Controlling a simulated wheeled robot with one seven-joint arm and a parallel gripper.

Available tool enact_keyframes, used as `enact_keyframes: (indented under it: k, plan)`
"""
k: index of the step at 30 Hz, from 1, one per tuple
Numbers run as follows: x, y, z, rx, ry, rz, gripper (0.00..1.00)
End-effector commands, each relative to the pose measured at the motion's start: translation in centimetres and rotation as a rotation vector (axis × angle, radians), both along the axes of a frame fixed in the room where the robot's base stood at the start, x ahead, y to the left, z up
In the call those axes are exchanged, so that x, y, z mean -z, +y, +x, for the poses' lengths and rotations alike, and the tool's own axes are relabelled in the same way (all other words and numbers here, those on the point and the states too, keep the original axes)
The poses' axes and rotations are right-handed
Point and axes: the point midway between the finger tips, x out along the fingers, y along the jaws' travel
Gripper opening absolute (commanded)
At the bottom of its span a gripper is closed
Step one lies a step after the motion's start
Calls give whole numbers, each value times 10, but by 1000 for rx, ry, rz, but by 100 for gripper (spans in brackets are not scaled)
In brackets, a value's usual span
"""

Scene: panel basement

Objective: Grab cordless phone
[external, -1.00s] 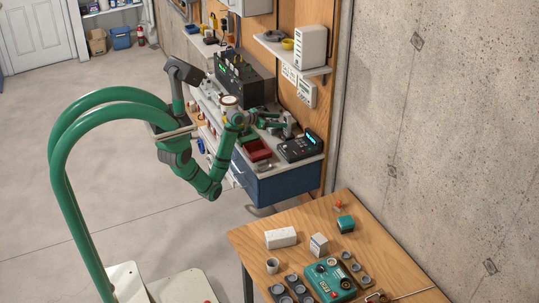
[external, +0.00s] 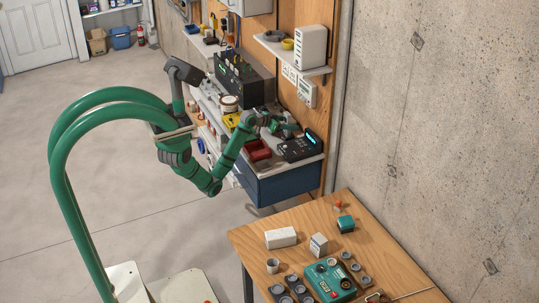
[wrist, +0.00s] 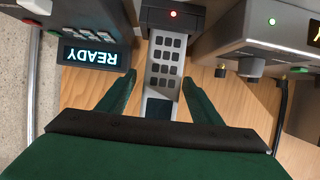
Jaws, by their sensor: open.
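The cordless phone (wrist: 166,62) is a grey handset with a dark keypad. In the wrist view it is in the upper middle, its top end at a black block (wrist: 173,17) with a red light. My gripper (wrist: 160,77) is open, with one green finger on each side of the handset. I cannot tell whether the fingers touch it. In the external view my gripper (external: 283,128) is over the workbench, and I cannot make out the phone there.
A dark device with a lit READY display (wrist: 91,56) is close on the left in the wrist view. A grey instrument with knobs (wrist: 255,45) is close on the right. In the external view, a red bin (external: 257,150) sits near the bench's front edge.

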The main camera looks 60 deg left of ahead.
Motion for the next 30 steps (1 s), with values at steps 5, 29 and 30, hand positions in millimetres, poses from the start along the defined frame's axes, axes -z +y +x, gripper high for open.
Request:
enact_keyframes:
  k: [5, 29, 30]
  plan:
    - [8, 1, 20, -1, 1, 0, 59]
    - [9, 1, 25, -1, -2, 0, 11]
    - [9, 1, 25, -1, -2, 0, 11]
